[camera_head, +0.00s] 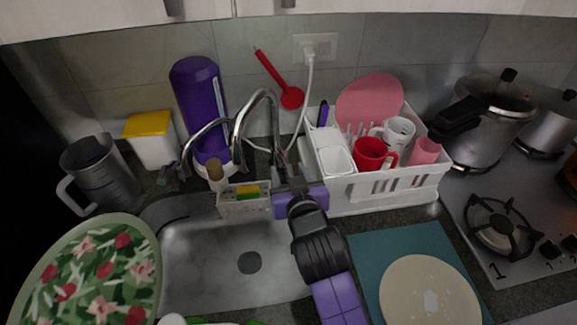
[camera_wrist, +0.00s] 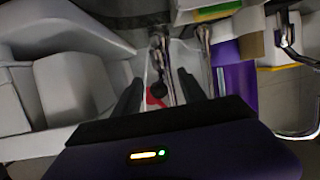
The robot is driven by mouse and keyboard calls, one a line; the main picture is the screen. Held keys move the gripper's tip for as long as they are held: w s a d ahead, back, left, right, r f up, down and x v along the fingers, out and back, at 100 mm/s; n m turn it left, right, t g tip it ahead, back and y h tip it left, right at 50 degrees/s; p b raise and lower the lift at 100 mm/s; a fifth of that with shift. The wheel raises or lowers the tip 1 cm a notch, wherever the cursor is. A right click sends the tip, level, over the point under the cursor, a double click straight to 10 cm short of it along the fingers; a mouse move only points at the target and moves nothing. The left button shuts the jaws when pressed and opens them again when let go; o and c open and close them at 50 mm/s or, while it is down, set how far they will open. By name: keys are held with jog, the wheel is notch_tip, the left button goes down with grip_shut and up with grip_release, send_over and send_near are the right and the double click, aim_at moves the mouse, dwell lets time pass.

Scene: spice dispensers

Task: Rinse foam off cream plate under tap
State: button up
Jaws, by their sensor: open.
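The cream plate (camera_head: 405,280) lies on a teal mat (camera_head: 375,245) on the counter at the lower right. A small white foam patch (camera_head: 431,302) is on it. The chrome tap (camera_head: 240,125) stands behind the sink, with curved spouts; I see no water running. My gripper (camera_head: 291,178) is at the sink's back edge by the tap's base. In the wrist view my gripper (camera_wrist: 160,88) is open, with metal tap parts (camera_wrist: 168,75) showing between and beyond the fingers. Contact with the tap cannot be told. The plate is not in the wrist view.
The sink basin (camera_head: 205,270) looks empty around its drain. A white dish rack (camera_head: 385,195) stands close to the right of my gripper. A sponge caddy (camera_head: 243,200) is on the left. A floral plate (camera_head: 90,270), jug (camera_head: 100,175) and stove (camera_head: 505,205) flank the area.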

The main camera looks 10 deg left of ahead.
jog(key=shift+c, duration=0.2)
jog(key=c, duration=0.9)
jog(key=shift+w+r+p, duration=0.15)
jog(key=shift+r+p, duration=0.45)
jog(key=shift+r, duration=0.25)
jog(key=o, duration=1.1)
jog(key=shift+f, duration=0.1)
jog(key=shift+c, duration=0.2)
